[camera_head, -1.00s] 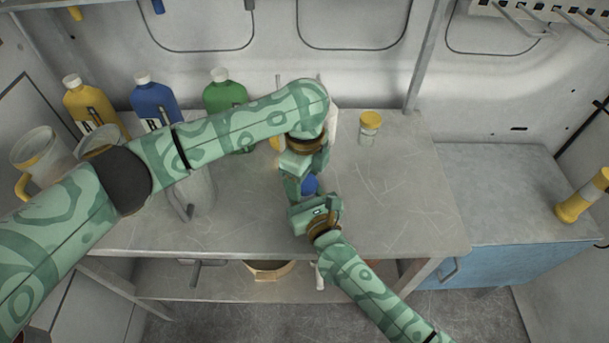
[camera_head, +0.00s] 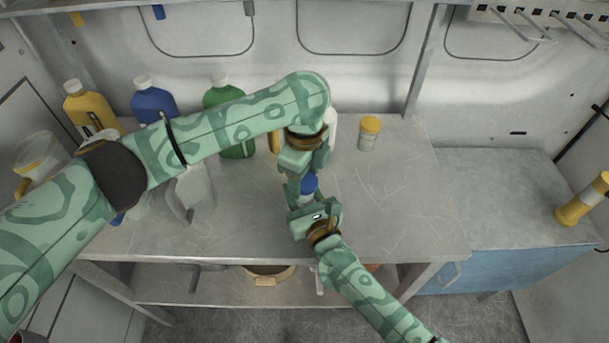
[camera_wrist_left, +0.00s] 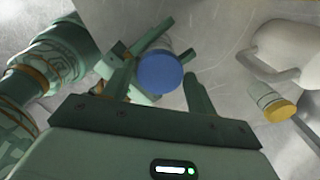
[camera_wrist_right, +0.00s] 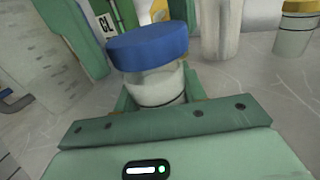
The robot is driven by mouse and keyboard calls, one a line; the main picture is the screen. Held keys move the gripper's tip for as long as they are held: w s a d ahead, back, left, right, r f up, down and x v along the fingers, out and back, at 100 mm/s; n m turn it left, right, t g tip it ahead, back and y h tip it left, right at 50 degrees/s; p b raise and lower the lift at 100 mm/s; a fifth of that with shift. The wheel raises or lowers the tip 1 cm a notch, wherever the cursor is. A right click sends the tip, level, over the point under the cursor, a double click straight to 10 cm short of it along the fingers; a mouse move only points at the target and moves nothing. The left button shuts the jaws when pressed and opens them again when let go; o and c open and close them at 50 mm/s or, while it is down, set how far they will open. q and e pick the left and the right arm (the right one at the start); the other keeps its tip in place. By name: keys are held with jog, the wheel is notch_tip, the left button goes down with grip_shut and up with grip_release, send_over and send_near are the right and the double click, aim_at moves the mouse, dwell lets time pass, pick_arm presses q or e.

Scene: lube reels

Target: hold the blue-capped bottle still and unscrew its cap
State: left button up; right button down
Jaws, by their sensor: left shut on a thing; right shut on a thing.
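The small pale bottle (camera_wrist_right: 158,88) has a wide blue cap (camera_head: 309,184) and stands upright over the workbench. My right gripper (camera_wrist_right: 155,98) is shut on the bottle's body, below the cap. My left gripper (camera_wrist_left: 160,80) comes from above and is shut on the blue cap, which shows between its fingers in the left wrist view. In the head view the two grippers hide most of the bottle. The cap sits on top of the bottle; I cannot tell how far it is turned.
A yellow-lidded jar (camera_head: 369,132) stands behind and right on the workbench (camera_head: 420,215). Yellow (camera_head: 90,108), blue (camera_head: 153,103) and green (camera_head: 222,92) jugs stand at the back left, with a grey pitcher (camera_head: 192,195) before them. The bench's right part is clear.

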aim_at(305, 180)
pick_arm(q)
jog(key=shift+r, duration=2)
pick_arm(e)
jog(key=c, duration=0.7)
grip_release()
jog(key=shift+c, duration=0.2)
